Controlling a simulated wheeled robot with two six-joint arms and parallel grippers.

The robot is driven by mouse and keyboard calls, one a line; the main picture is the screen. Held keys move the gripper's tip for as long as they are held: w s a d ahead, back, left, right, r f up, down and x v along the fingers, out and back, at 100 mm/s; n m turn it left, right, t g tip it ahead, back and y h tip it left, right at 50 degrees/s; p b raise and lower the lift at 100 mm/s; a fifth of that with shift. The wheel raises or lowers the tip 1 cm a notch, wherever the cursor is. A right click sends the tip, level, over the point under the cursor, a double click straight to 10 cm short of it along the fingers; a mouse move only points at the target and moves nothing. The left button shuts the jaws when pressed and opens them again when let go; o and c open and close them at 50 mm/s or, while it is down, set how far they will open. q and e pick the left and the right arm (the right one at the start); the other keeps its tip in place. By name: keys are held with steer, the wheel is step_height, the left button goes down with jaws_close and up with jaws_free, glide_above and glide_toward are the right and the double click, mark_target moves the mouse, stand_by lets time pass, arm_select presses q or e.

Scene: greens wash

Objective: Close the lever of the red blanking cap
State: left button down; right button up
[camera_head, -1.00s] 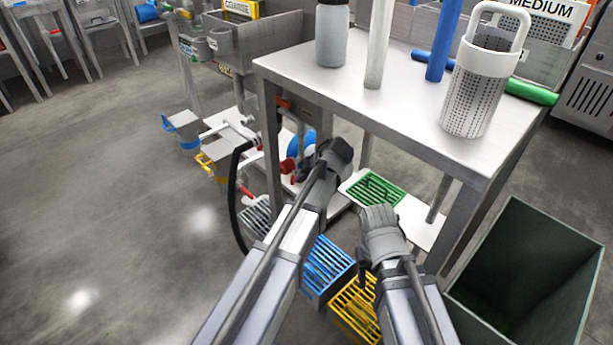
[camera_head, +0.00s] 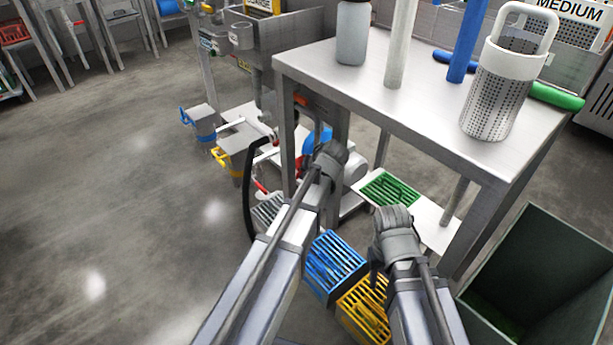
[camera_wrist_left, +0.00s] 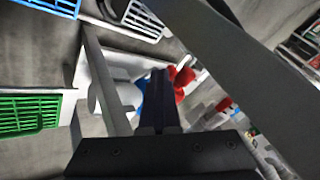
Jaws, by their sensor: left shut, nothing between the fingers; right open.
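The red part (camera_wrist_left: 181,78), which looks like the red blanking cap, shows in the left wrist view just beyond and right of my left fingertips. It has lobed red pieces; I cannot tell which is its lever or how that stands. My left gripper (camera_wrist_left: 158,76) is shut and empty, pointing towards it; I cannot tell whether they touch. In the head view my left gripper (camera_head: 326,158) is beside the table leg, and my arm mostly hides the cap. My right gripper (camera_head: 378,248) is open and empty, low in front of the table.
A steel table (camera_head: 420,125) stands over the area, its legs close to my left gripper. A blue round part (camera_head: 312,140) lies behind the gripper. Blue (camera_head: 333,262) and yellow (camera_head: 366,305) grates and a dark green bin (camera_head: 525,275) are nearby. Floor is clear at left.

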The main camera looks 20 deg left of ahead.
arm_select(q)
steer(key=shift+a, duration=0.25)
stand_by(0.3)
steer(key=shift+w, duration=0.15)
steer(key=shift+w+r, duration=0.15)
steer(key=shift+w, duration=0.7)
steer(key=shift+d+r, duration=0.1)
steer(key=s+p+v, duration=0.1)
steer(key=p+v, duration=0.5)
steer(key=v, duration=0.2)
steer(key=shift+f, duration=0.3)
steer(key=shift+s+d, duration=0.1)
steer(key=shift+s, duration=0.05)
